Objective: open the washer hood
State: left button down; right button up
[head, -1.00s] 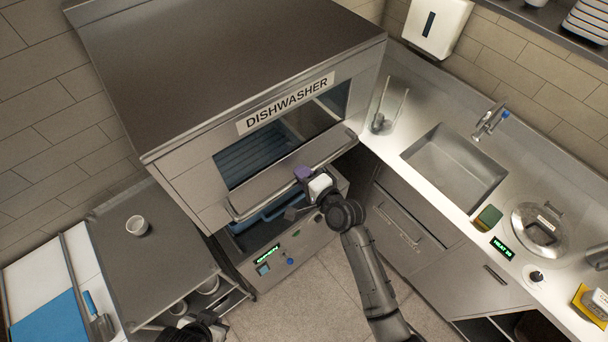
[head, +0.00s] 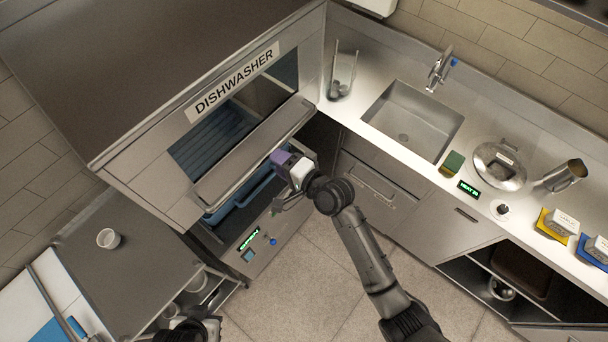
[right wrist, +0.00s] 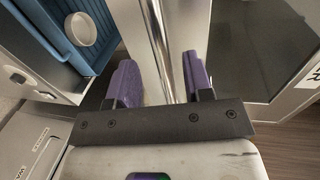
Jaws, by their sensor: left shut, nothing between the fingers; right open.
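The dishwasher hood (head: 145,165) is a steel box with a window and a "DISHWASHER" label, with a long bar handle (head: 238,178) along its lower front. A gap under the hood shows a blue rack (head: 250,193). The panel (head: 262,247) below has a green display that seems to read "OPEN". My right gripper (head: 283,158) is at the right part of the handle. In the right wrist view its purple fingers (right wrist: 160,80) are open, with the steel bar (right wrist: 160,40) running between them. My left gripper (head: 190,330) is at the bottom edge, partly cut off, away from the hood.
A counter with a sink (head: 412,122), tap (head: 440,68) and lidded pot (head: 500,166) stands on the right. A steel side table (head: 125,265) with a white cup (head: 108,239) stands on the left. The floor (head: 320,270) in front is clear.

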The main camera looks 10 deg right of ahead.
jog(key=b+v, duration=0.1)
jog(key=v, duration=0.7)
jog(key=shift+s+d, duration=0.15)
jog(key=shift+r, duration=0.1)
